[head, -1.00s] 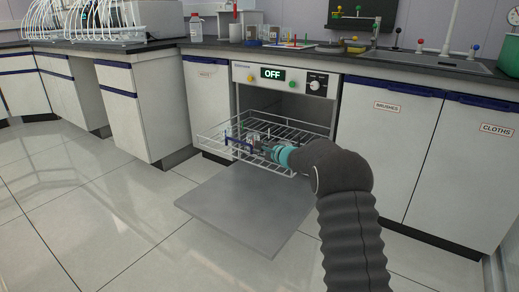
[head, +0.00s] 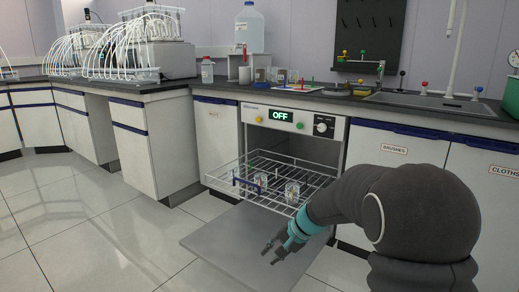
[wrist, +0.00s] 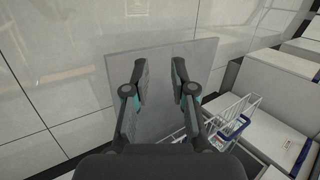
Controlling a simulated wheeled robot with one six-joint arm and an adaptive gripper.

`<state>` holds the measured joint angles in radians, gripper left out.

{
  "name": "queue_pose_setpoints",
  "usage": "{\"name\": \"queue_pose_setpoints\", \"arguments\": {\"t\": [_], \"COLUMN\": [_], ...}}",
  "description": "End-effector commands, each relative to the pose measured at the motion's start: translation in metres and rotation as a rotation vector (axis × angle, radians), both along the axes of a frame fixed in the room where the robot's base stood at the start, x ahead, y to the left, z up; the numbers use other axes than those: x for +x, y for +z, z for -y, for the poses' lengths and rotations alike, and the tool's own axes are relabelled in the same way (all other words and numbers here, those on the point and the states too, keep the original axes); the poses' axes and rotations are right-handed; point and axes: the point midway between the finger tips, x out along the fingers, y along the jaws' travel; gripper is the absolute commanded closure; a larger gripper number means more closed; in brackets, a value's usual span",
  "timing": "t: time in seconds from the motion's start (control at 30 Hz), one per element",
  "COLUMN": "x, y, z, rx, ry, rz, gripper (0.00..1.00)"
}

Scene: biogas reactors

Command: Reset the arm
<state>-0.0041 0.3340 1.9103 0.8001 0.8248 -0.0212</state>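My gripper (head: 270,254) hangs in front of the pulled-out wire rack, above the lowered door of the washer. In the wrist view my gripper (wrist: 160,72) has its two fingers apart with nothing between them. My dark arm with a teal band comes in from the right in the head view.
The wire rack (head: 221,181) holds a few clear glass vessels (head: 292,191) and a blue item. The washer panel (head: 262,115) reads OFF. Its grey door (head: 215,245) lies open low over the floor. Cabinets flank it; the tiled floor (head: 95,235) at left is free.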

Motion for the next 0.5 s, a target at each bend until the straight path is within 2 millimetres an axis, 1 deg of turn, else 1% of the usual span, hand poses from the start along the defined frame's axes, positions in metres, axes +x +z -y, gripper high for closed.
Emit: {"name": "queue_pose_setpoints", "arguments": {"t": [0.03,0.2,0.27,0.3,0.5], "x": [-0.021,-0.087,-0.109,-0.123,-0.188], "y": [0.014,0.04,0.049,0.055,0.082], "z": [0.006,0.031,0.04,0.047,0.076], "rx": [-0.043,-0.193,-0.244,-0.278,-0.436], "ry": [0.038,0.162,0.2,0.222,0.32], "rz": [0.007,0.025,0.033,0.039,0.08], "gripper": [0.75,0.75,0.75,0.75,0.75]}}
